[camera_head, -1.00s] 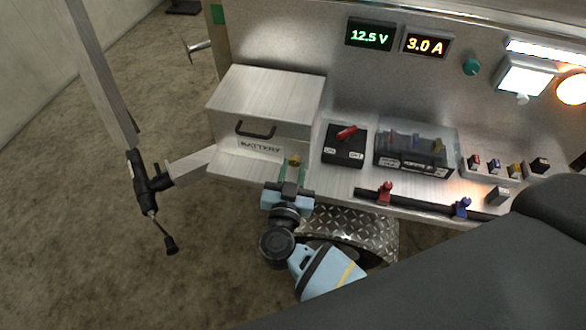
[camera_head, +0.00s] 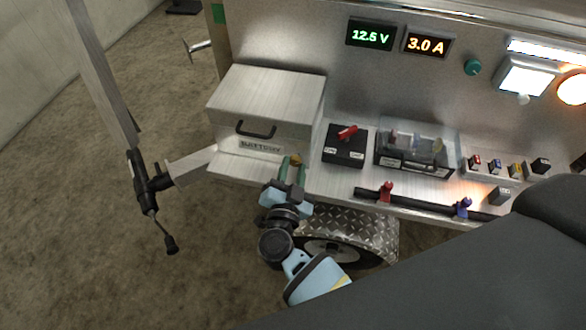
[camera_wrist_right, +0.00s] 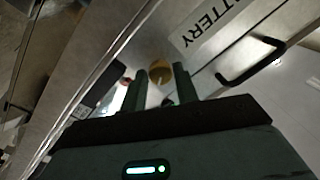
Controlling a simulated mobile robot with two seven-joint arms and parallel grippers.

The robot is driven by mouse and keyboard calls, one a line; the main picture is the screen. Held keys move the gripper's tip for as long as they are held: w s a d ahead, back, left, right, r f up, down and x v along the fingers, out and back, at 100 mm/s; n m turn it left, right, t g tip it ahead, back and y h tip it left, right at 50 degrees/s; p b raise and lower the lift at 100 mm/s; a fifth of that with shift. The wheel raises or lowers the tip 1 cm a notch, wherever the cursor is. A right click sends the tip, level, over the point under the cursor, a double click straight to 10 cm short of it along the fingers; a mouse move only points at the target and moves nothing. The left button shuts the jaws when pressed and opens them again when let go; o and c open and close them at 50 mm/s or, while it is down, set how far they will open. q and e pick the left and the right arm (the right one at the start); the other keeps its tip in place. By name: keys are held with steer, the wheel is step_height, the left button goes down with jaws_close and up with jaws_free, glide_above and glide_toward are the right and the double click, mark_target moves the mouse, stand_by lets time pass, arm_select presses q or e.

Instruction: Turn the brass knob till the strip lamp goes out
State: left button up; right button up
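The brass knob (camera_head: 295,160) sits at the front of the bench, below the battery box. It also shows in the right wrist view (camera_wrist_right: 154,73), between and just past my fingertips. My right gripper (camera_head: 291,168) reaches up to it with its green fingers apart, one on each side; I cannot tell whether they touch it. In the right wrist view the two fingers (camera_wrist_right: 160,85) stand open with a gap. The strip lamp (camera_head: 545,52) at the upper right is lit white. My left gripper is not in view.
The metal battery box (camera_head: 266,105) with a black handle stands behind the knob. A red-lever switch (camera_head: 345,145), a clear-covered fuse block (camera_head: 415,152) and a black bar with red and blue valves (camera_head: 425,202) lie to the right. A trailer jack (camera_head: 143,180) stands left.

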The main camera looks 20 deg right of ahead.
steer(key=o, duration=0.3)
steer(key=shift+o, duration=0.2)
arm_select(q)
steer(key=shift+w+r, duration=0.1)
arm_select(e)
steer(key=shift+r+n, duration=0.1)
steer(key=shift+n, duration=0.2)
